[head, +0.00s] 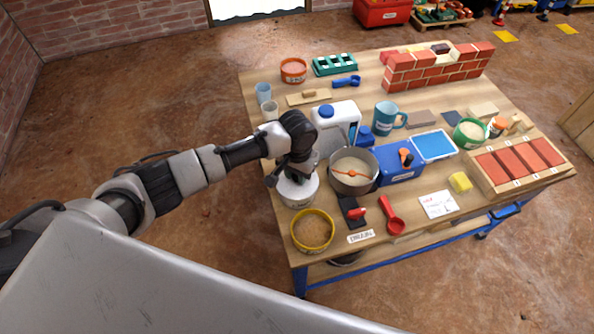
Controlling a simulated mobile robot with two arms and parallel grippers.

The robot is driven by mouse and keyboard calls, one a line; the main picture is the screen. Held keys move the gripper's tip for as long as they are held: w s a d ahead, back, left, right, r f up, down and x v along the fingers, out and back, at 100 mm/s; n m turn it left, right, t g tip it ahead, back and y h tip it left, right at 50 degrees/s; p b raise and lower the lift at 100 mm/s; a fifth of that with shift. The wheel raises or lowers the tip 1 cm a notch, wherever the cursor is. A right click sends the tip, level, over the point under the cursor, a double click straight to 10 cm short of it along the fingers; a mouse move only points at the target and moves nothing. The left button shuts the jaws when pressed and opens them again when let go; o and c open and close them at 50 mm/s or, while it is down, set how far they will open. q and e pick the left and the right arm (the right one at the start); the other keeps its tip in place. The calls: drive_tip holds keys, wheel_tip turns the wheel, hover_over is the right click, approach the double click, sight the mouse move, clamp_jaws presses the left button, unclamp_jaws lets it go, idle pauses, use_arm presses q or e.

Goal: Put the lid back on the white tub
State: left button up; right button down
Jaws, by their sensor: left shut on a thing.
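The white tub (298,202) stands near the left edge of the wooden table, between the grey mixing bowl and the yellow-rimmed tub. A white round lid (301,186) shows at its top, under my left gripper. My left gripper (291,175) comes down from above and is shut on the lid. The fingers and the back part of the lid are largely hidden by the gripper itself. I cannot tell whether the lid is seated on the rim or just above it. My right gripper is out of view.
Close by stand a grey bowl (353,183) with pale powder, a white jug (346,121), a yellow-rimmed tub (312,231) and two cups (264,94). A blue box (400,172) and brick tray (548,181) lie right. A small brick wall (437,71) stands at the back.

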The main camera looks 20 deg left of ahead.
use_arm(q)
drive_tip(key=shift+p, duration=0.45)
idle(0.6)
drive_tip(key=o, duration=1.5)
drive_tip(key=shift+c, duration=0.2)
drive_tip(key=shift+r+p, duration=3.55)
drive_tip(key=shift+p, duration=0.75)
clamp_jaws()
